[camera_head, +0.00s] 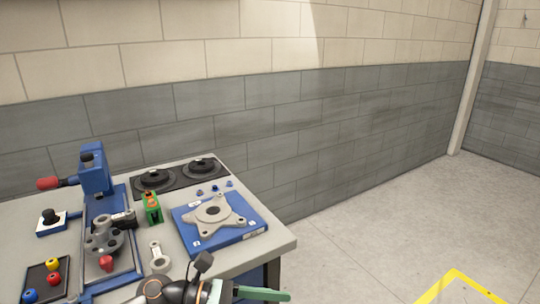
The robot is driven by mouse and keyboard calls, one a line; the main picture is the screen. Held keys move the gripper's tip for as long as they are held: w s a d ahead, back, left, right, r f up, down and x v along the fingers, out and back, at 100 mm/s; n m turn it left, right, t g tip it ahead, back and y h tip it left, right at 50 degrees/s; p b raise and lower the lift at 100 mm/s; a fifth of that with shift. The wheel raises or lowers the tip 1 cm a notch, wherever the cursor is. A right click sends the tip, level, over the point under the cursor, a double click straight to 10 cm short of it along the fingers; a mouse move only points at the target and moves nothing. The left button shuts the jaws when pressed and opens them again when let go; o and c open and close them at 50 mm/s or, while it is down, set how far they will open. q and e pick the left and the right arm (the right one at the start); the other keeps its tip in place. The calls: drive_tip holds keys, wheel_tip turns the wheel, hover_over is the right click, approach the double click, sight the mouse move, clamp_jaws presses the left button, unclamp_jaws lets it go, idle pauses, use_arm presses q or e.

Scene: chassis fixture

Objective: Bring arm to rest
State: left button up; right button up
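One of my arms enters at the bottom edge, left of centre, and points right; I take it to be my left arm. Its gripper (264,295), with green fingers, is over the front right edge of the workbench (277,243). The fingers are partly cut off by the frame's bottom edge, so whether they are apart or closed does not show. No object shows in them. My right gripper is not in view.
On the bench, a blue plate (240,235) carries a grey chassis part (217,212). A blue press (95,170), a green-and-orange block (152,208), a button box (45,282) and black round fixtures (154,181) stand around it. Open floor lies right, with yellow marking (455,280).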

use_arm(q)
drive_tip(key=w+a+f+n+t+y+p, duration=0.1)
drive_tip(key=w+a+f+n+t+y, duration=0.15)
drive_tip(key=n+t, duration=0.85)
drive_tip(key=w+a+f+n+t+y, duration=0.1)
drive_tip(key=a+n+t, duration=0.35)
drive_tip(key=n, duration=1.25)
drive_tip(key=s+a+f+n+g+y, duration=0.3)
drive_tip(key=s+a+f+n+y, duration=0.2)
drive_tip(key=s+f+n, duration=0.3)
drive_tip(key=s+a+f+n+g+y+p, duration=0.1)
drive_tip(key=s+a+f+n+g+y, duration=0.2)
drive_tip(key=s+f+n, duration=0.6)
wheel_tip(320, 180, down, 6)
drive_tip(key=a+n+y, duration=0.2)
drive_tip(key=a+n, duration=0.1)
drive_tip(key=shift+s+r, duration=0.2)
drive_tip(key=shift+s, duration=0.05)
